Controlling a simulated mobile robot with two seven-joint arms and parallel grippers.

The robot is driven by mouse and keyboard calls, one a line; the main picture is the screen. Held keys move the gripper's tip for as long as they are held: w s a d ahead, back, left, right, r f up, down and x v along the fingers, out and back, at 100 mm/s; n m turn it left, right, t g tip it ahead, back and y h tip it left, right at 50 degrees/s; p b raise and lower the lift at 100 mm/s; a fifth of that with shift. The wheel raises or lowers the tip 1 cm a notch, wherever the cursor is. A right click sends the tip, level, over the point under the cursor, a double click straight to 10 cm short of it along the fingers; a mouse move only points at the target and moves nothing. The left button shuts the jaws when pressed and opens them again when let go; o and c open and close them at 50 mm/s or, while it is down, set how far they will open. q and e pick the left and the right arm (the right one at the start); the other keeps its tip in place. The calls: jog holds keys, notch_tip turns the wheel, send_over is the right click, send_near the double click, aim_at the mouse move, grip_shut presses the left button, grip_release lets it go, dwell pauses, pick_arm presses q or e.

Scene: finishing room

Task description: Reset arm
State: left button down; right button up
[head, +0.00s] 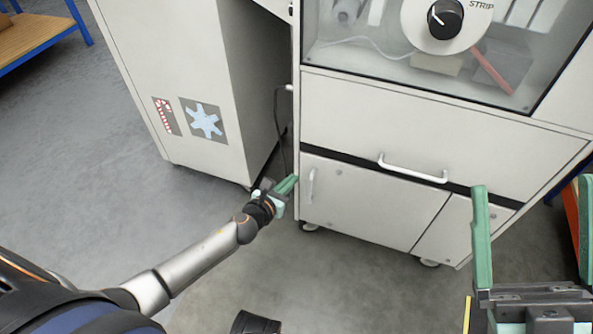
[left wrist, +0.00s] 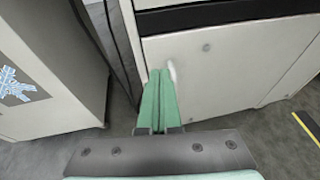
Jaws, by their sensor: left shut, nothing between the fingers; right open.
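My left gripper (head: 291,183) is stretched out low in front of the white machine (head: 330,110), near the left edge of its lower left door (head: 370,198). In the left wrist view its two green fingers (left wrist: 161,88) are pressed together with nothing between them. The tips are close to the door's white vertical handle (left wrist: 171,71); I cannot tell whether they touch it. The handle also shows in the head view (head: 311,186). My right gripper (head: 533,215) is at the right edge of the head view, its green fingers wide apart and empty.
A grey-white cabinet (head: 150,70) with a snowflake sticker (head: 203,121) stands left of the machine, with a dark cable (head: 278,125) in the gap. A drawer with a white bar handle (head: 412,170) lies above the door. Grey floor (head: 90,170) is open at left.

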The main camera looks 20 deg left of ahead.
pick_arm(q)
jog(key=p+v, duration=0.1)
jog(key=v, duration=0.5)
jog(key=shift+d, duration=0.5)
pick_arm(e)
jog(key=w+f+m+h, duration=0.4)
jog(key=f+h, duration=0.1)
jog(key=shift+w+d+f+h, duration=0.25)
jog(key=shift+w+d+h, duration=0.1)
jog(key=shift+d+h, duration=0.05)
pick_arm(q)
jog(key=shift+s, duration=0.15)
